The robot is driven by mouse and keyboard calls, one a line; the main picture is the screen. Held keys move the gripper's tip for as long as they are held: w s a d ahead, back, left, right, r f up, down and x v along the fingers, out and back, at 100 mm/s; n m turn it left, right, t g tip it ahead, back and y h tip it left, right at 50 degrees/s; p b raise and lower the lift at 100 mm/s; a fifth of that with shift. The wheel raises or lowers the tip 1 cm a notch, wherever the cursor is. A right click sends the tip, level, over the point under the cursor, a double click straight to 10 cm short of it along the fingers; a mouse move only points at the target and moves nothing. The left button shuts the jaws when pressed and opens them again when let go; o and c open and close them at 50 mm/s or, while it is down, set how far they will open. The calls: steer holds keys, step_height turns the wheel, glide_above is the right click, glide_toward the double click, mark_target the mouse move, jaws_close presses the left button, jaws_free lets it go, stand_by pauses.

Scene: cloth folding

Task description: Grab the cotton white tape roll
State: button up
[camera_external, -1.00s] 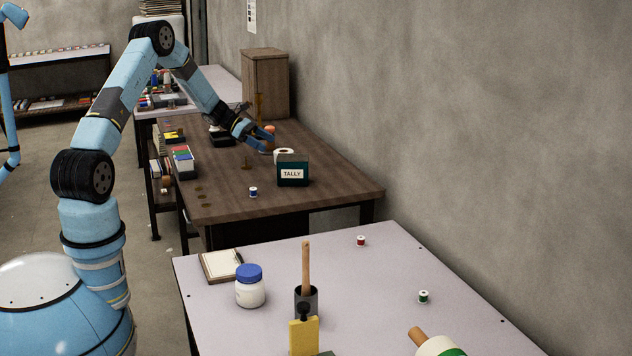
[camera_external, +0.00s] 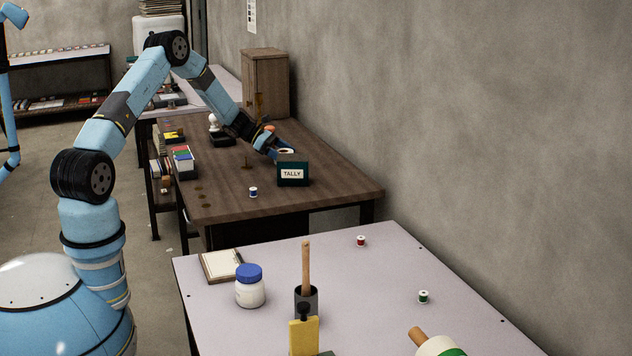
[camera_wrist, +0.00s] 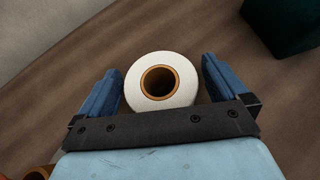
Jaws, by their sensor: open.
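The white tape roll (camera_wrist: 184,92) shows in the wrist view with its brown core facing up. It lies on the brown table between the two blue fingers of my gripper (camera_wrist: 161,88). A gap shows on either side of the roll, and my gripper is open. In the external view my gripper (camera_external: 278,151) is low over the table behind the dark green TALLY box, and only a small part of the roll (camera_external: 287,151) shows there.
The TALLY box (camera_external: 293,173) stands close in front of the roll. A wooden cabinet (camera_external: 266,85) is behind. The table's right part is clear.

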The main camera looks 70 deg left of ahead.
steer(key=c, duration=1)
steer(key=shift+o, duration=0.2)
steer(key=shift+r, duration=0.15)
